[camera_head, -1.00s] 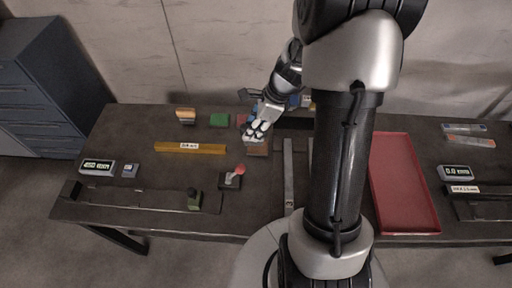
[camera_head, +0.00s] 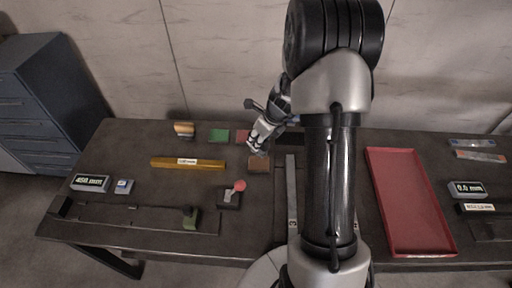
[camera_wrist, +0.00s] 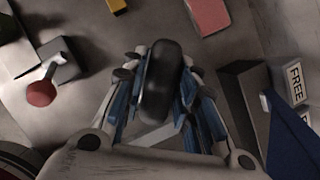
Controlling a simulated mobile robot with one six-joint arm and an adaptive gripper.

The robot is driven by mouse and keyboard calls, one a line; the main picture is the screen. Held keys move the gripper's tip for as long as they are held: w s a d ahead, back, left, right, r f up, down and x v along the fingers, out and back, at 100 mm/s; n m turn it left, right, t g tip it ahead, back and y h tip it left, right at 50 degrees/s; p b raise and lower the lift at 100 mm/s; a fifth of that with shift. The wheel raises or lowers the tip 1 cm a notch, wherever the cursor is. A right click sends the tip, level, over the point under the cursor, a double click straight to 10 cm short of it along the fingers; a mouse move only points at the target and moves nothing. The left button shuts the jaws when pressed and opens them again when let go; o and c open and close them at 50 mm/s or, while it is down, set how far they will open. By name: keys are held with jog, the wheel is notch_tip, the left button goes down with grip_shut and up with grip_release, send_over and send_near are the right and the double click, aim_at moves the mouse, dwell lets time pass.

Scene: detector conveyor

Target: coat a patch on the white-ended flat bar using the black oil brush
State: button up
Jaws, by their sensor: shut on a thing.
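My gripper (camera_head: 256,142) is shut on a black, rounded piece, seen between the fingers in the wrist view as the black oil brush (camera_wrist: 160,80). Its bristle end cannot be made out. In the head view the gripper is at the back middle of the table, close to a small brown block (camera_head: 258,164). A long grey flat bar (camera_head: 291,185) lies to the right of it, pointing toward the front, with a pale, marked near end.
A stand with a red knob (camera_head: 239,185) is left of the bar. A yellow bar (camera_head: 165,162) and a green block (camera_head: 219,135) lie further left. A red tray (camera_head: 440,245) is at the right.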

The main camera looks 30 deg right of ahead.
aim_at(259, 151)
jog(key=shift+w+d+f+m+h+b, duration=0.15)
jog(key=shift+w+d+f+m+b, duration=0.15)
jog(key=shift+f, duration=0.2)
jog(key=shift+w+d+f+m+h+b, duration=0.15)
jog(key=shift+w+d+f+m, duration=0.15)
jog(key=shift+f+m, duration=0.15)
notch_tip(259, 151, down, 6)
jog(key=b, duration=0.6)
jog(key=shift+a+r, duration=0.1)
jog(key=shift+r, duration=0.1)
jog(key=shift+s+f, duration=0.15)
jog(key=shift+f, duration=0.4)
dwell(1.2)
jog(key=shift+r, duration=0.1)
notch_tip(259, 151, up, 7)
jog(key=p, duration=0.7)
dwell(0.7)
